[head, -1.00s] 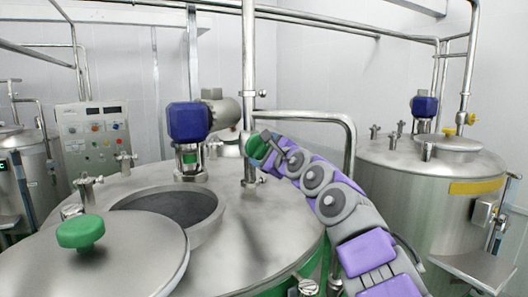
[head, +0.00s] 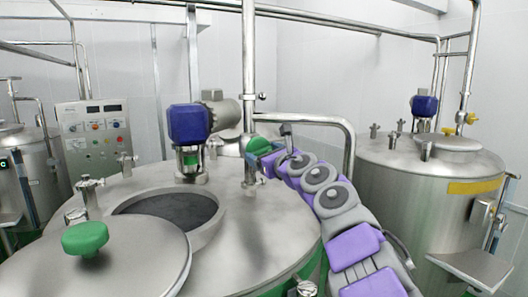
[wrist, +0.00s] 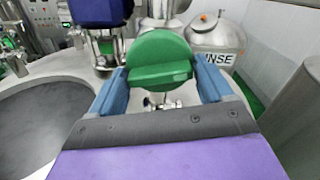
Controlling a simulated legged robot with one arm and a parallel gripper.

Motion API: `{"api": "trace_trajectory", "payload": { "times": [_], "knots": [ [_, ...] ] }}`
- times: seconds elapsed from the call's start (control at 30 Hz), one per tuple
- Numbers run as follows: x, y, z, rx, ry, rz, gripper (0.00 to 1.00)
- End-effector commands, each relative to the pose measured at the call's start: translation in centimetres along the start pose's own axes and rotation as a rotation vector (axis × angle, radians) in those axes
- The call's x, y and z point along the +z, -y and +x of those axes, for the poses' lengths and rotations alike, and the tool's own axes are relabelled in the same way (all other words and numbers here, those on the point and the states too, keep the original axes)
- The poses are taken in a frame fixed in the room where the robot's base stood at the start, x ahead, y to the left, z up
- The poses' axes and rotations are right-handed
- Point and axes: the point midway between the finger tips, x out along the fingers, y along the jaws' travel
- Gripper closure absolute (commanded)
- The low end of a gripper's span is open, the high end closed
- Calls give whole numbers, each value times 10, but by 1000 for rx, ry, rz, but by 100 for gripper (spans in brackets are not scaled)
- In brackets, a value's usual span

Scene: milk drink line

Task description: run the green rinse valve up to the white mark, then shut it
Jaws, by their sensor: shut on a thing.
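The green rinse valve handle (head: 258,145) sits on the steel upright pipe above the large tank in the head view. In the wrist view the handle (wrist: 160,58) is a green disc with a raised bar across it. My gripper (head: 270,158) is at the handle's right side in the head view. In the wrist view the blue fingers of my gripper (wrist: 161,88) stand on either side of the bar, shut on it. I cannot make out a white mark in either view.
The large steel tank (head: 255,240) has an open round hatch (head: 207,237) and a lid with a green knob (head: 85,238). A blue motor (head: 188,122) stands left of the valve. A bent pipe (head: 320,119) runs behind my arm. A second tank (head: 400,185) is at right.

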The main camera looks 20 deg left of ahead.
Motion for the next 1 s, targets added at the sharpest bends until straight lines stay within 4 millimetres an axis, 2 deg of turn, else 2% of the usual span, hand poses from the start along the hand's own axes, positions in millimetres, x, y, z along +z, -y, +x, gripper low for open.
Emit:
{"api": "trace_trajectory", "payload": {
  "times": [0.4, 1.0],
  "knots": [
    [-1, -1, 1, 2, -2, 210, 51],
    [-2, 0, 1, 1, -1, 248, 51]
  ]
}}
